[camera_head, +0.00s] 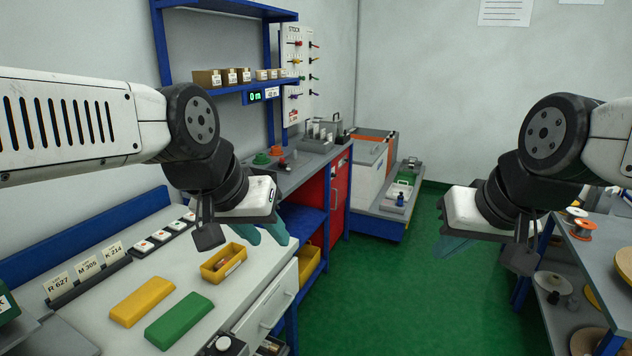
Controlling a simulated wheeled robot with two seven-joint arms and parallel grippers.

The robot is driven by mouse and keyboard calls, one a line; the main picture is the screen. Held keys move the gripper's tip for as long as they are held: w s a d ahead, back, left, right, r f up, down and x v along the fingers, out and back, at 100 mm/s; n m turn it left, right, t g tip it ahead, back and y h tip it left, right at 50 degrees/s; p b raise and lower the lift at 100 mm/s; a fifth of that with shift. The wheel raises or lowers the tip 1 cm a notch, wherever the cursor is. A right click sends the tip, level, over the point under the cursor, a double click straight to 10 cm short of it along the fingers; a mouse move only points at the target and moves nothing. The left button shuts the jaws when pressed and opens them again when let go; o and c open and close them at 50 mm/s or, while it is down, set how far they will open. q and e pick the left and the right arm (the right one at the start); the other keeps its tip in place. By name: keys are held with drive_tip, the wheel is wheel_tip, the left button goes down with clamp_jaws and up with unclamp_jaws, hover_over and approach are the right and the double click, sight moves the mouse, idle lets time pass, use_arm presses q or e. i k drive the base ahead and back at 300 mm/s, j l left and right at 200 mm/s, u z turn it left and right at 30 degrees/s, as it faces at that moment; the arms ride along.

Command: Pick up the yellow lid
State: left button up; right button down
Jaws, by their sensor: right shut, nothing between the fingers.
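A yellow lid (142,301) lies flat on the light bench at the lower left. A green lid (179,320) of similar shape lies beside it, to the right. An open yellow box (223,264) with small items inside stands behind them on the bench. My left gripper (263,234) is above the bench's right edge, behind and to the right of the yellow lid. My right gripper (453,246) is shut and empty over the green floor, far to the right of the lid.
Labelled cards (86,272) and a row of small switch-like blocks (165,234) line the bench's back. A rack with spools (582,229) stands at the right. The green floor (385,295) between is clear.

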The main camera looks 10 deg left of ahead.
sight(136, 305)
drive_tip(key=u, duration=1.7)
drive_tip(key=i+l+u, duration=0.1)
drive_tip(key=u, duration=0.3)
drive_tip(key=l+u, duration=0.25)
drive_tip(key=u, duration=0.15)
drive_tip(key=l+u, duration=0.2)
drive_tip(key=u, duration=0.2)
drive_tip(key=i+l, duration=0.05)
